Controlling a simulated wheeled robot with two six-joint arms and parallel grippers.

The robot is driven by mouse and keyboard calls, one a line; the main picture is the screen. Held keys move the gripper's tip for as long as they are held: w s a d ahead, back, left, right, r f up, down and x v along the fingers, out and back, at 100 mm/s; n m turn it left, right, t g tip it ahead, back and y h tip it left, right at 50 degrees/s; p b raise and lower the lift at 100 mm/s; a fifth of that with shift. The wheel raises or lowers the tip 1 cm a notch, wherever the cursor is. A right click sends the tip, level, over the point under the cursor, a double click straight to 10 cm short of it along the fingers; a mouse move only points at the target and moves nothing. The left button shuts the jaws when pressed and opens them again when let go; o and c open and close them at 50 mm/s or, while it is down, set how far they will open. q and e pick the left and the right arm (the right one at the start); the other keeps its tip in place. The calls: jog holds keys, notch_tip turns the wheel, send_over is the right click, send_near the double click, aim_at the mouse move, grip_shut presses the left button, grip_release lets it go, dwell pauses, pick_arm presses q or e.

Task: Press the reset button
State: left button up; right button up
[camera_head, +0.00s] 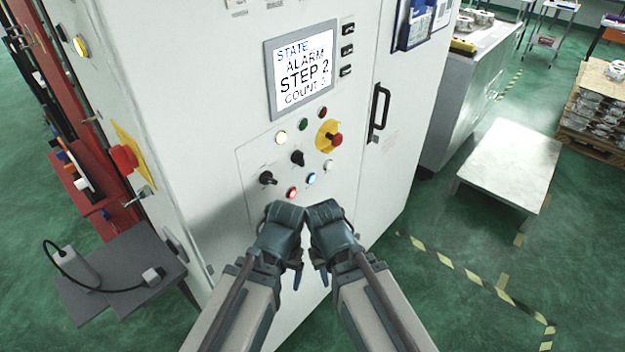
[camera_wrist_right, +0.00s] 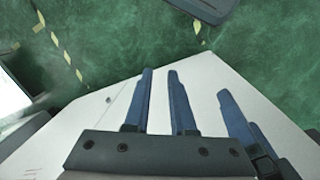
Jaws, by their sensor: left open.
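The white control cabinet (camera_head: 215,150) carries a panel of several buttons and knobs in the head view. A blue button (camera_head: 311,179) and a red button (camera_head: 292,192) sit low on it, with a white one (camera_head: 328,165) to the right. Their labels are too small to read, so I cannot tell which is reset. My left gripper (camera_head: 297,278) and right gripper (camera_head: 323,276) are side by side below the buttons, apart from them. The left is open.
The screen (camera_head: 302,68) reads ALARM and STEP 2. A yellow-backed red emergency stop (camera_head: 335,139) is right of the buttons, and black knobs (camera_head: 298,157) are near. A black door handle (camera_head: 379,107) sticks out. A grey side table (camera_head: 120,265) stands left; a white table (camera_head: 512,160) right.

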grip_shut()
dwell(1.4)
